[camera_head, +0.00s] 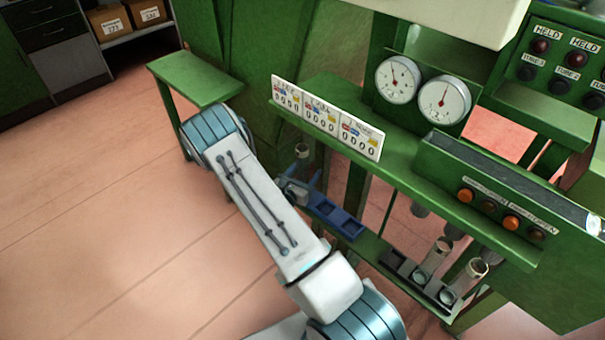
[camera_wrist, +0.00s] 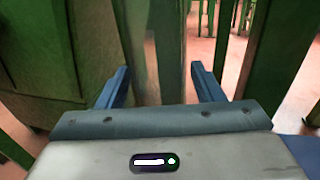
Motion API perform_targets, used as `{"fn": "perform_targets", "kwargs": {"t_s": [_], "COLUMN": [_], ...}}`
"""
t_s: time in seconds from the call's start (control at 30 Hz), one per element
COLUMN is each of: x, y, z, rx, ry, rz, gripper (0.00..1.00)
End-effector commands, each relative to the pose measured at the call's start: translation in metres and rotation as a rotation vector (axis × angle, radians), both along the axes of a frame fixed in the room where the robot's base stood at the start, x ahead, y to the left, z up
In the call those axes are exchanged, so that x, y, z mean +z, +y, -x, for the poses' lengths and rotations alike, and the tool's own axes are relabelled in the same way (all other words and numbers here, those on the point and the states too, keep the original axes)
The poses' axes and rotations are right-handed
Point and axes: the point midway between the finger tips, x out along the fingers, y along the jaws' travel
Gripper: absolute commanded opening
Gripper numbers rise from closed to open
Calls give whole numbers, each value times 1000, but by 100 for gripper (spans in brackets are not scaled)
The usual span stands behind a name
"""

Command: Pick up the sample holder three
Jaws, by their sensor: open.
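Two clear tube-like sample holders with pale rims stand in a dark rack (camera_head: 394,259) on the low green shelf: a left one (camera_head: 436,257) and a right one (camera_head: 470,276). A small grey cylinder (camera_head: 302,151) shows just beyond my gripper; I cannot tell whether it is a holder. None of these carries a readable number, so I cannot tell which is holder three. My gripper (camera_head: 298,184) is left of the dark rack, near a blue slotted tray (camera_head: 338,216). In the wrist view my gripper (camera_wrist: 160,85) is open, with nothing held between its blue fingers.
A green upper shelf holds a white counter panel (camera_head: 325,118) and two round gauges (camera_head: 397,79). A green button box (camera_head: 500,200) overhangs the dark rack. A green side table (camera_head: 200,78) stands at left. The floor at left is clear. Green posts stand close beyond my fingers.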

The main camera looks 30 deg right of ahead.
Motion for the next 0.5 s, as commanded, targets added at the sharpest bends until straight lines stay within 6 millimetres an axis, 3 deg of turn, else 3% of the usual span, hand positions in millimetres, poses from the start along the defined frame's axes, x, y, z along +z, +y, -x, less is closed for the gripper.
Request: {"fn": "perform_targets", "kwargs": {"t_s": [0.27, 0.47, 0.5], "x": [0, 0, 0], "y": [-5, -4, -4], "z": [-3, -3, -3], "rx": [0, 0, 0], "ry": [-1, -1, 0], "rz": [-1, -1, 0], "gripper": [61, 12, 12]}}
